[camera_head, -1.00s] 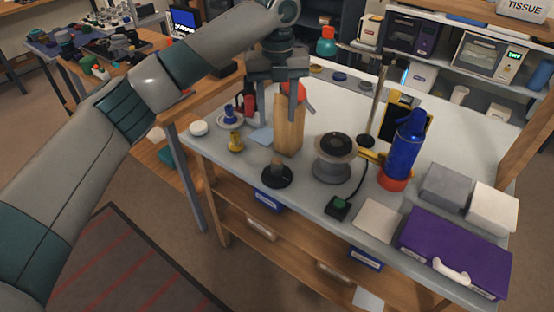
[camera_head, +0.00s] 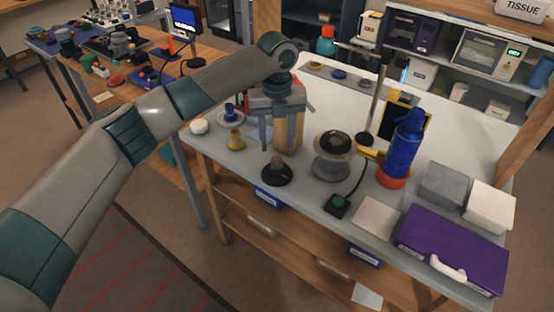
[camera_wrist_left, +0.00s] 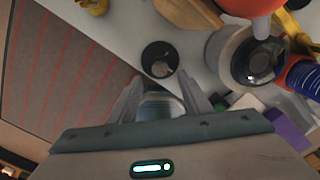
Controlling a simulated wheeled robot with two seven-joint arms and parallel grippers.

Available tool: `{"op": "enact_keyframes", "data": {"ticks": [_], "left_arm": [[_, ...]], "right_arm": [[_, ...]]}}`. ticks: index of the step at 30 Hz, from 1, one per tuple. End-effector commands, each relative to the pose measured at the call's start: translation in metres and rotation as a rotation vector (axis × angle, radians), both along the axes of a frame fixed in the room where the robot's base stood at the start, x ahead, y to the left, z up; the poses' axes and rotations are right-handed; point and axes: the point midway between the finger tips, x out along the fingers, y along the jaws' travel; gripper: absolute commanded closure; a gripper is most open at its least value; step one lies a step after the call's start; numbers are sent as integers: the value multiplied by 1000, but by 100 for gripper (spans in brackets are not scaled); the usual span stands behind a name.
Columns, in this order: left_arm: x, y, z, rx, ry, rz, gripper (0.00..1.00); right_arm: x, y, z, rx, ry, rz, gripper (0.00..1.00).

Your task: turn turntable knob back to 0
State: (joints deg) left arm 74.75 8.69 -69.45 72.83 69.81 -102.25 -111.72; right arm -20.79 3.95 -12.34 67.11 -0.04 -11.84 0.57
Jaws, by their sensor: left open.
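The same knob shows in the left wrist view (camera_wrist_left: 160,68), just beyond my fingertips. I see no scale marks on it. Beside it to the right is a grey round turntable-like stand (camera_head: 333,166) with a black ring on top; it also shows in the left wrist view (camera_wrist_left: 232,58). My left gripper (camera_head: 278,148) is open and empty, pointing down above and slightly behind the knob, not touching it. My right gripper is out of view.
A wooden block (camera_head: 295,130) stands just behind my left gripper. A yellow piece (camera_head: 236,140) is to the left. A blue bottle (camera_head: 405,150), a green-button box (camera_head: 338,203) and a purple case (camera_head: 453,250) are to the right.

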Motion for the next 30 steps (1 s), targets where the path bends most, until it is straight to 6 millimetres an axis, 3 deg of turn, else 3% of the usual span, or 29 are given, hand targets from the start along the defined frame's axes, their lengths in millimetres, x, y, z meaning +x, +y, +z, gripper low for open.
{"op": "enact_keyframes", "data": {"ticks": [9, 15, 28, 29, 30], "left_arm": [[-1, 0, -55, 1, 2, 2, 55], [0, 0, -77, -1, 1, 0, 55], [0, 0, -85, 0, 0, 0, 55], [0, 0, -85, 0, 0, 0, 58], [0, 0, -85, 0, 0, 0, 67]], "right_arm": [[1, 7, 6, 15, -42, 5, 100], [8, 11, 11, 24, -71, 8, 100], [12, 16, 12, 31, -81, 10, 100], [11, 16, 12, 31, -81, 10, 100], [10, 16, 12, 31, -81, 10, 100]]}}
